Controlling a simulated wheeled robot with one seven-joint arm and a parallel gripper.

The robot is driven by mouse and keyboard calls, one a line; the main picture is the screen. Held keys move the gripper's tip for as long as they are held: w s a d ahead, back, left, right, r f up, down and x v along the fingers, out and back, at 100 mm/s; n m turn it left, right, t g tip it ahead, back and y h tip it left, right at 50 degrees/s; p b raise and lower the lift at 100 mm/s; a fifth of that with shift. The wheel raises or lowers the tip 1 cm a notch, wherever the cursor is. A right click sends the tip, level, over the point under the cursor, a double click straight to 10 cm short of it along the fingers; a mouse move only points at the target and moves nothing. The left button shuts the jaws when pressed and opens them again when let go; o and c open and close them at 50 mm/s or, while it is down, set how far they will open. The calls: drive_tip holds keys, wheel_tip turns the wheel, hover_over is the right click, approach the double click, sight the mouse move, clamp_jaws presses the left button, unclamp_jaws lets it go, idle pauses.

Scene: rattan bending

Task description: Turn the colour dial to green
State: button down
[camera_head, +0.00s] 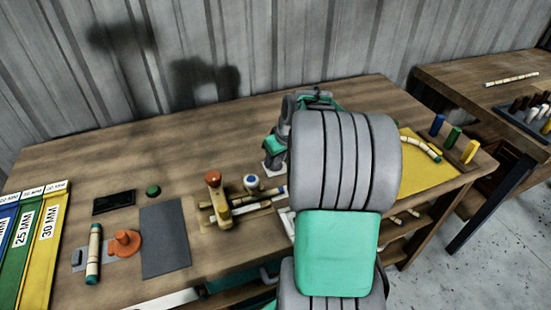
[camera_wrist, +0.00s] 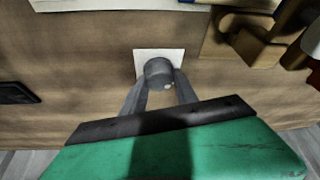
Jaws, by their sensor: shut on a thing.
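The dial (camera_wrist: 158,70) is a short grey round knob on a white square plate (camera_wrist: 147,53) in the wrist view. A small pale dot shows on the knob's near edge. No green or other colour marking is visible on the knob or plate. My gripper (camera_wrist: 160,79) is shut on the dial, with one finger on each side. In the head view, the plate (camera_head: 273,171) lies on the table under my gripper (camera_head: 273,157), and my arm hides the area to its right.
Left of my gripper in the head view stands a wooden jig (camera_head: 217,200) with an orange knob. A grey mat (camera_head: 165,240), an orange knob (camera_head: 126,243) and coloured strips (camera_head: 45,245) lie further left. A yellow mat (camera_head: 428,178) with rattan is at right. The table's back is clear.

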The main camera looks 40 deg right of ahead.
drive_tip(key=m+h, duration=0.1)
drive_tip(key=m, duration=0.1)
drive_tip(key=m+h+b, duration=0.1)
drive_tip(key=m, duration=0.2)
drive_tip(key=shift+a, duration=0.1)
drive_tip(key=m+g+h, duration=0.1)
drive_tip(key=m, duration=0.2)
drive_tip(key=m+g+b, duration=0.1)
drive_tip(key=m, duration=0.2)
drive_tip(key=shift+w+m+h, duration=0.1)
drive_tip(key=shift+m+h, duration=0.2)
drive_tip(key=shift+h, duration=0.1)
idle(0.3)
drive_tip(key=c, duration=0.9)
unclamp_jaws()
drive_tip(key=shift+c, duration=0.2)
drive_tip(key=v, duration=0.7)
drive_tip(key=shift+a+r, duration=0.15)
drive_tip(key=shift+r, duration=0.2)
